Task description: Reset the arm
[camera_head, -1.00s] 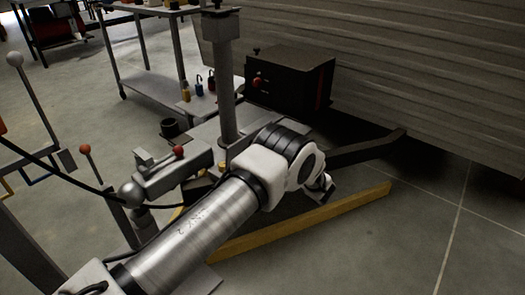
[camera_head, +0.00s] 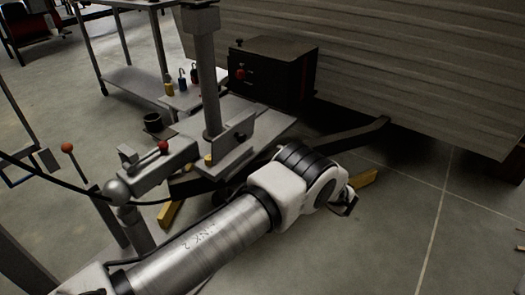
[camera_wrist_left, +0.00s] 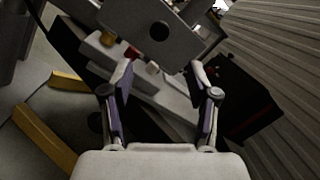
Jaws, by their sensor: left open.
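My left arm comes in from the lower left, and its gripper (camera_head: 345,203) shows small and partly hidden behind the wrist, low in front of the camper's tongue. In the left wrist view the two fingers of the left gripper (camera_wrist_left: 161,74) are spread apart with nothing held between them. Beyond the fingers is a grey metal plate with a round hole (camera_wrist_left: 160,32). My right gripper is in neither view.
The grey coupler with a red knob (camera_head: 150,166) and the upright post (camera_head: 207,85) stand left of my wrist. A black box (camera_head: 275,75) sits by the ribbed camper wall (camera_head: 400,70). A yellow bar (camera_head: 363,184) lies behind the gripper.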

